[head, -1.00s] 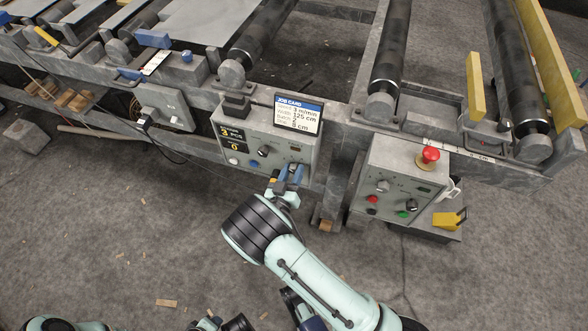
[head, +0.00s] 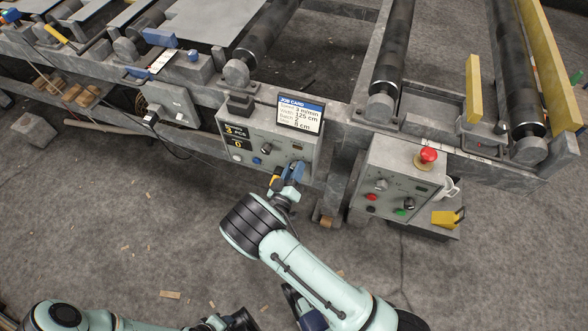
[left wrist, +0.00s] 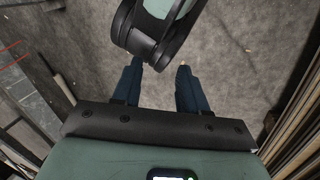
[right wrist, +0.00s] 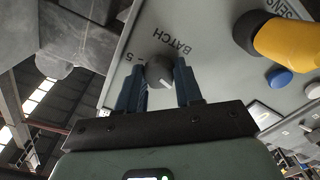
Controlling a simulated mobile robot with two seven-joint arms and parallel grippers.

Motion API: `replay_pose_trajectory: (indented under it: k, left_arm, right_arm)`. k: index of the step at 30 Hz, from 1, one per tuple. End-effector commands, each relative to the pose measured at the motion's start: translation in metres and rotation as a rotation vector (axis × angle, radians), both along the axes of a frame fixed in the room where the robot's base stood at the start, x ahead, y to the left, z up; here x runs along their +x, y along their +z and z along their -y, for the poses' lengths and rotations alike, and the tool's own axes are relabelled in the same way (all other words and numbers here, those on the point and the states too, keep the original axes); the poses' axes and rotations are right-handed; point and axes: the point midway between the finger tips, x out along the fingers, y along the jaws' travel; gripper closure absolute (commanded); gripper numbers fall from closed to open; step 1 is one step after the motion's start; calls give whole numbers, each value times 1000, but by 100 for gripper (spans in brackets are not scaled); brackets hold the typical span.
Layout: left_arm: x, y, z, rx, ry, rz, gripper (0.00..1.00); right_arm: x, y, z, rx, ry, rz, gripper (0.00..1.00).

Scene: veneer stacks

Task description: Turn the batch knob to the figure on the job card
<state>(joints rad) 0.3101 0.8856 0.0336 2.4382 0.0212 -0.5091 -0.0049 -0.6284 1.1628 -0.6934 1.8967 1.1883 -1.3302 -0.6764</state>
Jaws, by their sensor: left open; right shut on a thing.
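The batch knob (right wrist: 160,72) is a dark round knob with a pale pointer mark, beside the word BATCH and a figure 5 in the right wrist view. My right gripper (right wrist: 161,68) is shut on it, one blue finger on each side. In the head view my right gripper (head: 294,170) is at the lower right of the grey control box (head: 230,166) and hides the knob. The job card (head: 300,112) stands on top of that box; its batch figure is too small to read surely. My left gripper (left wrist: 158,72) is open and empty above the floor.
The box's display (head: 236,136) reads 3 PCS with a 0 below. A yellow-and-dark knob (right wrist: 285,42) and a blue button (right wrist: 279,78) are near my right fingers. A second box (head: 395,190) with a red emergency button (head: 428,156) stands to the right.

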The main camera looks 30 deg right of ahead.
Motion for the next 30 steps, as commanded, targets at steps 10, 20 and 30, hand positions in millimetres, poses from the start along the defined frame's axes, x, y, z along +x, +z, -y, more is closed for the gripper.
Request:
replay_pose_trajectory:
  k: [10,20,30]
  left_arm:
    - [0,0,0,0,0,0,57]
    - [-1,1,0,-1,-1,-3,57]
    - [-13,12,6,-17,-14,-35,57]
  right_arm:
    - [-1,-1,0,0,0,-4,39]
    - [-5,0,-7,1,2,-3,39]
    - [-50,0,-60,2,5,-4,39]
